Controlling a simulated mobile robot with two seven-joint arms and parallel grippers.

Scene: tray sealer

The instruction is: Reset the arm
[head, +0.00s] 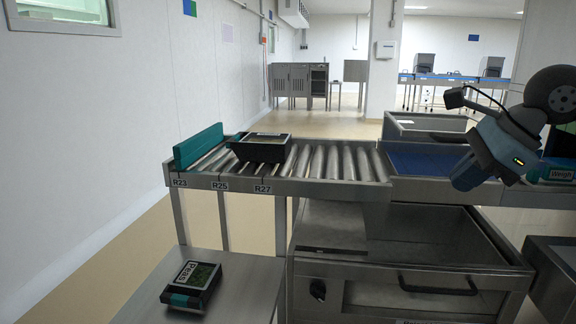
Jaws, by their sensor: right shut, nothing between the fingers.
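My right gripper (466,177) is at the right of the head view, raised above the blue surface at the right end of the roller conveyor. Its fingers are shut with nothing between them and point down and to the left. My left gripper is not in view. A black tray with a label (262,148) sits on the roller conveyor (325,162), next to the teal end stop (198,146). A second black tray labelled Peas (192,284) lies on the lower steel table at the front left. Both trays are well apart from my right gripper.
The steel machine with a handled drawer (437,291) stands under the conveyor's right part. An open steel box (428,125) is behind the blue surface. A teal item labelled Weigh (561,173) is at the right edge. The conveyor's middle rollers are bare.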

